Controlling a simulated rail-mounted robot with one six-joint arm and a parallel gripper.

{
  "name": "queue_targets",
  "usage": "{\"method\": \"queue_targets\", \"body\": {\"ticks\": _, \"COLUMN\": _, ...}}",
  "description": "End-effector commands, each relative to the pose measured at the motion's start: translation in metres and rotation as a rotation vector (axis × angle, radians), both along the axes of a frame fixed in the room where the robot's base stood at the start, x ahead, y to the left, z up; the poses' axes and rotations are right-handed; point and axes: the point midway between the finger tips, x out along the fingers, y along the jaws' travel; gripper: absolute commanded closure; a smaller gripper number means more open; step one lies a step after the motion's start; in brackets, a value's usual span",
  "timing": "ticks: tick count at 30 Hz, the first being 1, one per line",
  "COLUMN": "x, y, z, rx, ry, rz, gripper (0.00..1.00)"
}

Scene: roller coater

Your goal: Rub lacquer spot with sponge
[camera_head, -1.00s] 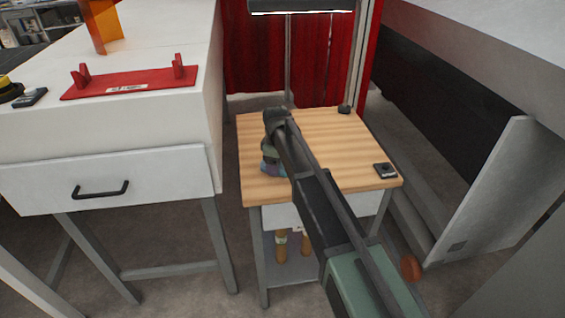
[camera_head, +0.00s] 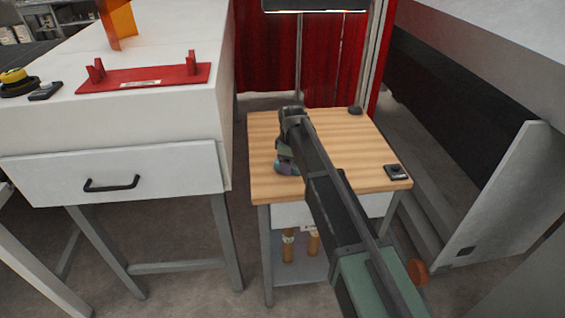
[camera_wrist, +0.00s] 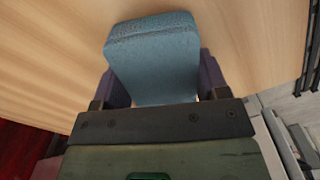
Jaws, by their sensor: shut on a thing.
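A blue sponge (camera_wrist: 153,52) fills the middle of the wrist view, between the two fingers of my gripper (camera_wrist: 158,88). My gripper is shut on the sponge and hangs over the wooden table top (camera_head: 345,140). In the head view my gripper (camera_head: 286,166) is over the left part of that table, largely hidden by my own arm. I cannot tell whether the sponge touches the wood. I see no lacquer spot in either view.
A white bench with a drawer (camera_head: 112,178) stands left of the table and carries a red holder (camera_head: 145,76). A small black device (camera_head: 397,171) lies at the table's right edge, and a dark object (camera_head: 355,111) sits at its back. A red curtain (camera_head: 268,60) hangs behind.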

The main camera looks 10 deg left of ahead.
Motion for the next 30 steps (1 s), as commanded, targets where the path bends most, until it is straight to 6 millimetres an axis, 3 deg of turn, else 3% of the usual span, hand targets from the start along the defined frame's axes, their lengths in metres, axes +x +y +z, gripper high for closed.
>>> {"method": "queue_targets", "body": {"ticks": 5, "x": 0.002, "y": -0.008, "z": -0.001, "rx": -0.008, "ry": -0.002, "rz": -0.004, "gripper": 0.58}}
{"method": "queue_targets", "body": {"ticks": 15, "x": 0.011, "y": -0.043, "z": 0.001, "rx": -0.008, "ry": -0.002, "rz": -0.005, "gripper": 0.58}}
{"method": "queue_targets", "body": {"ticks": 24, "x": 0.011, "y": -0.044, "z": 0.002, "rx": -0.006, "ry": -0.002, "rz": -0.003, "gripper": 0.58}}
{"method": "queue_targets", "body": {"ticks": 30, "x": 0.011, "y": -0.043, "z": 0.026, "rx": -0.005, "ry": -0.002, "rz": -0.002, "gripper": 0.58}}
